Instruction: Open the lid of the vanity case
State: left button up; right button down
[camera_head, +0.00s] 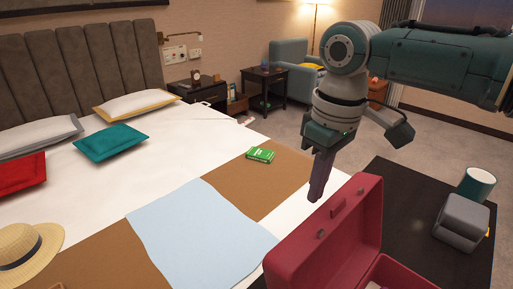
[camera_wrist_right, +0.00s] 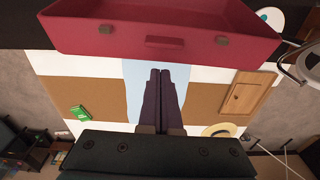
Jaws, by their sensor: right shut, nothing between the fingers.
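The vanity case is a dark red box at the bottom right of the head view, cut off by the frame edge. Its lid (camera_head: 325,240) stands raised, and part of the case's inside shows to its right. The lid's rim, with a handle and two small clasps, also shows in the right wrist view (camera_wrist_right: 110,40). My right gripper (camera_head: 315,197) points down just beyond the lid's upper edge. It is shut and empty, its two fingers (camera_wrist_right: 160,74) pressed together and apparently apart from the lid. My left gripper is not in view.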

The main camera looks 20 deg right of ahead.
jog(key=shift+s+d+r+p, duration=0.2)
jog(key=shift+s+r+p, duration=0.05)
jog(key=shift+s, duration=0.2)
jog(key=shift+s+d+r+p, duration=0.15)
jog(key=shift+s+r+p, duration=0.1)
jog(key=shift+s, duration=0.15)
jog(key=shift+s+d, duration=0.1)
jog(key=shift+s, duration=0.25)
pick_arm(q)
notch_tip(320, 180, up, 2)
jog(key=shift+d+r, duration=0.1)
pick_arm(e)
jog(key=shift+f, duration=0.1)
